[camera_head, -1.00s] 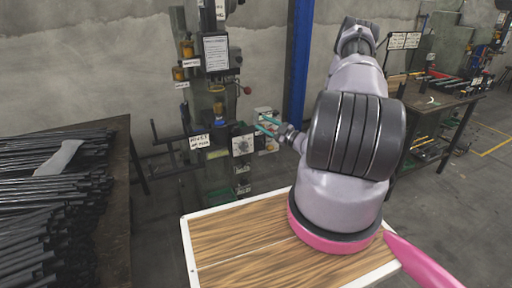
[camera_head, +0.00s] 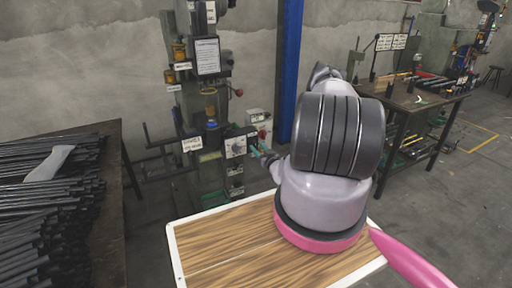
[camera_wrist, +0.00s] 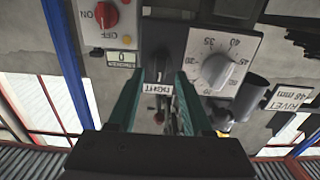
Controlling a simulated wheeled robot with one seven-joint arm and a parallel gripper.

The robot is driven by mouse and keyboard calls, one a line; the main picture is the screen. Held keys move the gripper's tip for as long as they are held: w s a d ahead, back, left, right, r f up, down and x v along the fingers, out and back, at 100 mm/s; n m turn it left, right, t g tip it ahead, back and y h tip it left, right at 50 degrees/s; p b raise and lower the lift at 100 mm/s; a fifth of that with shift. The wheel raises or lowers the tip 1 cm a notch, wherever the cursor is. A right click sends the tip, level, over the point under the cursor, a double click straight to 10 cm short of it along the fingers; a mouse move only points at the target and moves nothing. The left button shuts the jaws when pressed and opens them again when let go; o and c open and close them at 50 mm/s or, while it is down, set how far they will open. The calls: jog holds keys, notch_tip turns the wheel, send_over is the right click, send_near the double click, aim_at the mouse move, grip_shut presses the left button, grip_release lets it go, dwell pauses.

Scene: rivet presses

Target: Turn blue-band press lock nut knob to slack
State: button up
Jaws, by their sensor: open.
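The press (camera_head: 208,90) stands against the wall in the head view, with a small blue part (camera_head: 212,125) on its column. My gripper (camera_head: 263,149) is at the right of its control panels. In the wrist view my gripper (camera_wrist: 160,76) is open, with a teal finger on each side of a dark upright knob or lever (camera_wrist: 165,45). A label reading "TIGHT" (camera_wrist: 158,89), upside down, shows between the fingers. I cannot tell whether the fingers touch the dark part.
Beside the dark part are a white dial (camera_wrist: 217,70) with numbers and a red ON/OFF switch (camera_wrist: 106,14). A "RIVET 48 mm" label (camera_wrist: 289,98) is at the right. A bench of black rods (camera_head: 60,200) stands left; another bench (camera_head: 415,98) stands right.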

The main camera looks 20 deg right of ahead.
aim_at(254, 144)
jog(key=shift+w, duration=1.2)
grip_shut()
